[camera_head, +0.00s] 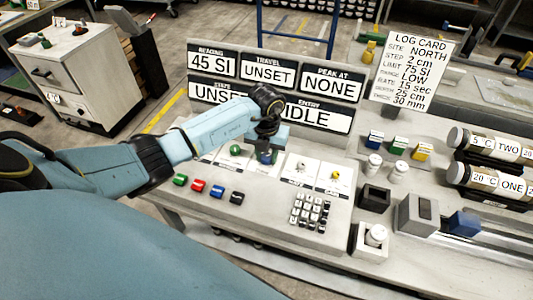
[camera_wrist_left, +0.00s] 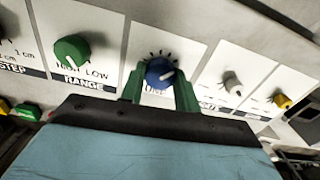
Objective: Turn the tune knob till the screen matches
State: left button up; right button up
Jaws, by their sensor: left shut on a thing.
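The blue tune knob (camera_wrist_left: 160,72) sits between the two green fingers of my left gripper (camera_wrist_left: 159,80) in the left wrist view. The fingers are shut on its sides; its white pointer aims up and right. Its label is mostly hidden. In the head view my left gripper (camera_head: 267,143) reaches down over the knob (camera_head: 266,158). The screen panel (camera_head: 270,88) behind it reads 45 SI, travel UNSET and peak at NONE. Its lower row, partly covered by my arm, shows UNS and IDLE. My right gripper is not in view.
A green range knob (camera_wrist_left: 72,50) is left of the blue one; a white knob (camera_wrist_left: 232,84) and a yellow knob (camera_wrist_left: 282,101) are right. A keypad (camera_head: 310,209) and coloured buttons (camera_head: 198,186) lie nearer. A log card (camera_head: 411,70) stands right, above labelled cylinders (camera_head: 495,145).

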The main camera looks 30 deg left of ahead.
aim_at(266, 156)
pick_arm(q)
jog(key=m+b, duration=0.1)
jog(key=m, duration=0.3)
jog(key=shift+b, duration=0.3)
jog(key=shift+m+b, duration=0.65)
jog(key=shift+m, duration=1.05)
jog(key=o, duration=1)
jog(key=shift+c, duration=0.2)
notch_tip(266, 156, up, 14)
jog(key=shift+f, duration=0.25)
